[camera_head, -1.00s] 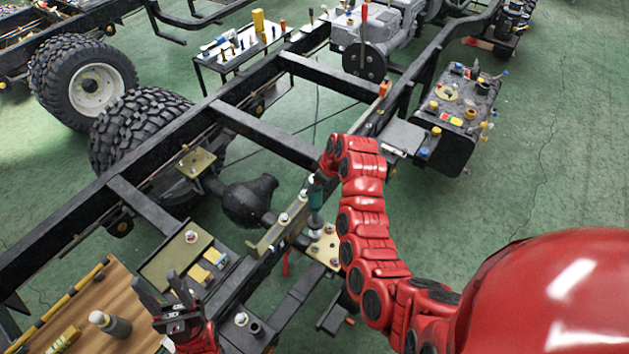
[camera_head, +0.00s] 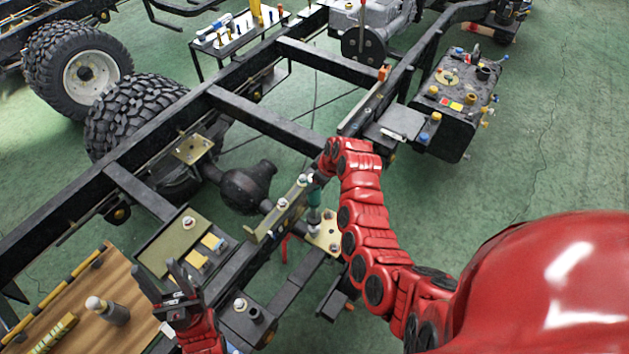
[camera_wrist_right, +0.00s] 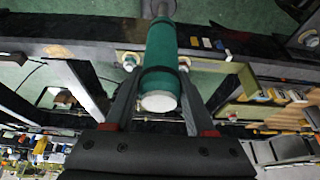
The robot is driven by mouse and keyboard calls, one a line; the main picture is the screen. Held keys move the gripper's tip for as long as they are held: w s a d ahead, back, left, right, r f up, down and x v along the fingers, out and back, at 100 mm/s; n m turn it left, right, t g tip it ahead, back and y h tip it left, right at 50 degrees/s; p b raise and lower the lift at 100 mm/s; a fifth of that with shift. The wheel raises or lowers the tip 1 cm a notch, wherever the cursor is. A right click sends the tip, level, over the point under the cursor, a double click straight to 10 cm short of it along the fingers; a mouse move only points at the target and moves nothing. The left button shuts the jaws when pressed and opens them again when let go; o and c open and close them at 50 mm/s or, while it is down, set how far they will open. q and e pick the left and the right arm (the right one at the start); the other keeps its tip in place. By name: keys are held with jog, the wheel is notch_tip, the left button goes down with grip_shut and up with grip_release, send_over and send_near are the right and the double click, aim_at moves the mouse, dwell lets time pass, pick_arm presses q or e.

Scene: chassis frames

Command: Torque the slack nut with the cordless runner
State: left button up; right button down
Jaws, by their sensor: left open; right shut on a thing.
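The cordless runner (camera_head: 314,196), a teal cylinder with a grey nose, stands roughly upright above a cream plate (camera_head: 332,231) with several bolt heads or nuts. My right gripper (camera_wrist_right: 158,82) is shut around the teal body, seen in the right wrist view (camera_wrist_right: 172,50). Its nose points to the top of that view, and whether it touches a nut cannot be told. In the head view the arm mostly hides this gripper. Which nut is slack cannot be told. My left gripper (camera_head: 155,268) is open and empty at the lower left.
Black chassis rails (camera_head: 75,207) cross the scene. A wooden bench (camera_head: 62,312) with a bottle (camera_head: 110,310) lies at lower left. An olive tray (camera_head: 170,243) holding yellow blocks sits beside the left gripper. A black box (camera_head: 455,105) with fittings stands at right. Green floor is free beyond it.

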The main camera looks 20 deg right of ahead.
jog(key=shift+r, duration=0.15)
jog(key=shift+b, duration=0.6)
dwell(1.1)
jog(key=shift+f+b, duration=1.6)
jog(key=shift+f, duration=0.15)
dwell(2.0)
jog(key=shift+f, duration=0.1)
dwell(0.4)
jog(key=shift+s+b, duration=0.1)
jog(key=shift+b, duration=0.2)
